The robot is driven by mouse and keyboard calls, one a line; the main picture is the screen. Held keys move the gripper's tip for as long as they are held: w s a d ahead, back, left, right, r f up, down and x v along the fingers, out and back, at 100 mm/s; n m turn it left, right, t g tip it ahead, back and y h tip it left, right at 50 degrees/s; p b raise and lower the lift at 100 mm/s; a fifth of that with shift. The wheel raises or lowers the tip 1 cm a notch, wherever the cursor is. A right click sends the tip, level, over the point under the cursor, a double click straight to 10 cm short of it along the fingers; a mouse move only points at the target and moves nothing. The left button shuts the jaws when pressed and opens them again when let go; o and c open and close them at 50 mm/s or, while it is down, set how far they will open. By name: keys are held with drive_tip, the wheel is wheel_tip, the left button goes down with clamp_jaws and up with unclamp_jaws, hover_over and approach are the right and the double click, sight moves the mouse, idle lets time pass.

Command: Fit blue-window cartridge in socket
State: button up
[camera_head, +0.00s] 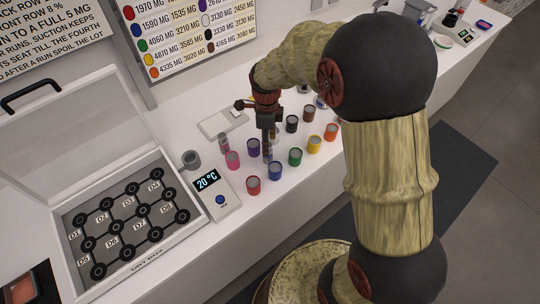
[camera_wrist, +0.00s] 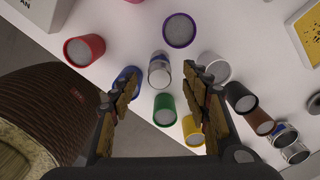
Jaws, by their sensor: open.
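My gripper (camera_head: 266,156) points down among the pigment jars, open, and its fingertips also show in the wrist view (camera_wrist: 160,75).
Jars stand close around my gripper: purple (camera_head: 254,147), blue (camera_head: 275,170), green (camera_head: 295,156) and red (camera_head: 253,185). A display unit reading 20 °C (camera_head: 228,207) and an open white case with round marked spots (camera_head: 190,227) are at left. The counter's front edge is close to the jars.

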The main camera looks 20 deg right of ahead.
wheel_tip(320, 180, down, 8)
drive_tip(key=shift+r+b, duration=0.15)
drive_tip(key=shift+b, duration=0.65)
drive_tip(key=c, duration=0.3)
clamp_jaws()
